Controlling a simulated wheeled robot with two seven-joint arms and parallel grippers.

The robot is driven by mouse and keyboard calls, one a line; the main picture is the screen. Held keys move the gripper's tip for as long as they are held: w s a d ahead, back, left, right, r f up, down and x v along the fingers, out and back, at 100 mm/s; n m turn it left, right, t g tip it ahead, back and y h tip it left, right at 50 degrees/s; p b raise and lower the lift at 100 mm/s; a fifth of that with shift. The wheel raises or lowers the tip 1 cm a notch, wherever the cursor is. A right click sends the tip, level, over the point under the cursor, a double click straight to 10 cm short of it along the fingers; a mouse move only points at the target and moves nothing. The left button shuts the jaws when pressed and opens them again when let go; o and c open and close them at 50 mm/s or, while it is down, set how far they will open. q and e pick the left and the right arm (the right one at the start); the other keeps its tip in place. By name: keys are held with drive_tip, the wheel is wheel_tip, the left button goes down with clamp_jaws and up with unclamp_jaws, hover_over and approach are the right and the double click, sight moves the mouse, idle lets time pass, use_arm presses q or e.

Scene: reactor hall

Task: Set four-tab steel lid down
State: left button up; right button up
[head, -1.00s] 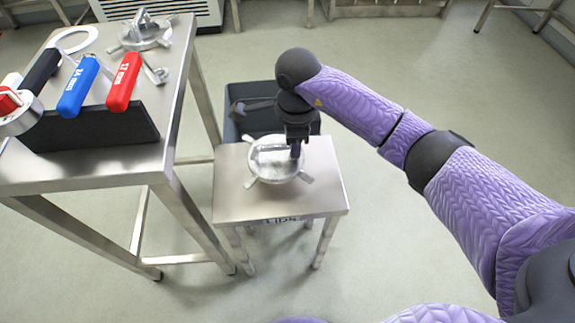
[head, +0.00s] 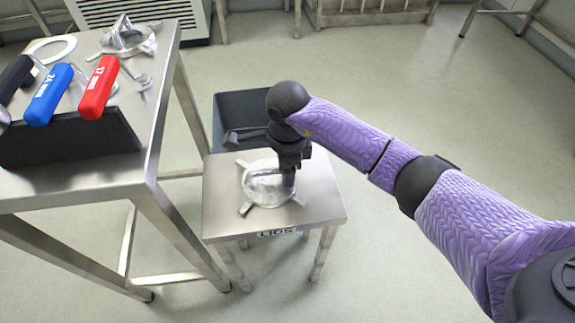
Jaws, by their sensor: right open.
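The four-tab steel lid (head: 262,190) lies flat on the small steel stand (head: 322,204), whose front edge carries a label reading "LIDS". Its tabs stick out around the round disc. My right gripper (head: 288,186) points down over the right part of the lid, its jaws open. It hides part of the lid's right side, and I cannot tell whether the fingers touch it. My left gripper is not in view.
A taller steel table (head: 165,85) stands at the left with a blue-handled tool (head: 48,95), a red-handled tool (head: 98,88), a white ring (head: 52,48) and another tabbed metal part (head: 127,38). A dark grey bin (head: 235,112) stands behind the stand. Floor at right is clear.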

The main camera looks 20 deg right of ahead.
use_arm(q)
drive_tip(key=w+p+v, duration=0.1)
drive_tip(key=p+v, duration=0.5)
drive_tip(key=p, duration=0.1)
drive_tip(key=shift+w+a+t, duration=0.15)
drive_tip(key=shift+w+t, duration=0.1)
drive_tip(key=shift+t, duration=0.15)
use_arm(e)
wheel_tip(320, 180, up, 12)
drive_tip(key=shift+r, duration=0.15)
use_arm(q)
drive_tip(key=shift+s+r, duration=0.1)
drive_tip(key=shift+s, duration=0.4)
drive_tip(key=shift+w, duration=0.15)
